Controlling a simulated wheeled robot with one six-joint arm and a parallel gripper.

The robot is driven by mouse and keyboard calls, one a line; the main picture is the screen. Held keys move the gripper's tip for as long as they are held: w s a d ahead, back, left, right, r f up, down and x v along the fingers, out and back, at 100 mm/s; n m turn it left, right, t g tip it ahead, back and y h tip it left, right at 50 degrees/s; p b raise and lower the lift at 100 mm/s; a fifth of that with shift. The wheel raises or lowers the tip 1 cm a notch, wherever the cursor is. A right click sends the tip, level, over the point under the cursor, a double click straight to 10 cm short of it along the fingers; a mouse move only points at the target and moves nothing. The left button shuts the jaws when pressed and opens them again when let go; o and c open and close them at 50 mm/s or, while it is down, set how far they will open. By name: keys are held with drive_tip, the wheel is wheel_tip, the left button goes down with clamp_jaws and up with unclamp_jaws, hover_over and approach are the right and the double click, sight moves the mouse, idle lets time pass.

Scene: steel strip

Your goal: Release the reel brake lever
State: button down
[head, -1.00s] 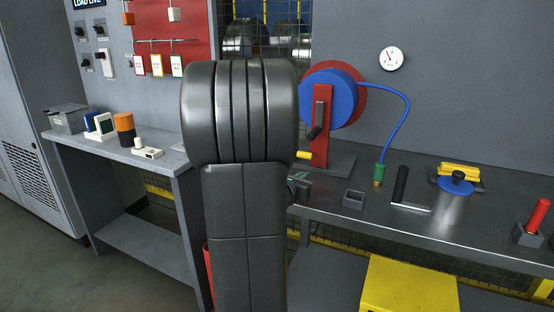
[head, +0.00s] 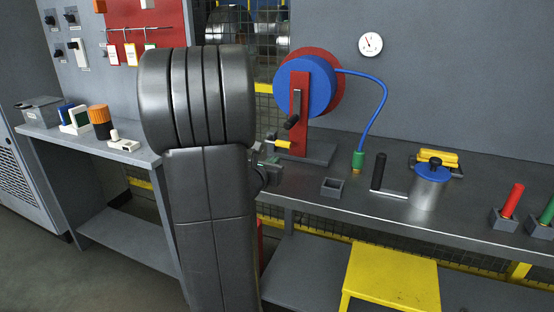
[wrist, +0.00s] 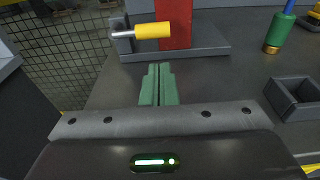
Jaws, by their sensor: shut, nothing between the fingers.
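The brake lever (head: 279,143) has a yellow grip and sits low at the front left of the hose reel (head: 305,88), a blue and red drum on a red post. In the wrist view the lever (wrist: 152,31) is a yellow grip on a short metal rod, lying sideways out of a grey block (wrist: 122,36), in front of the red post. My gripper (wrist: 158,72) has green fingers, closed together and empty. The fingertips point at the lever from the near side, with a gap. In the head view my gripper (head: 268,163) is partly hidden behind my arm.
A grey square holder (head: 333,187) stands on the bench right of my gripper. A green hose nozzle (head: 358,159), a black-handled tool (head: 379,172) and a metal canister (head: 431,187) stand further right. A wire mesh (wrist: 55,50) is at the left. Bare bench lies between.

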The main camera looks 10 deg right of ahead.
sight(277, 143)
drive_tip(key=p+x, duration=0.1)
drive_tip(key=x, duration=0.8)
drive_tip(key=shift+d, duration=0.1)
drive_tip(key=shift+s+r+n, duration=0.1)
drive_tip(key=shift+r+n, duration=0.05)
drive_tip(key=shift+n, duration=0.15)
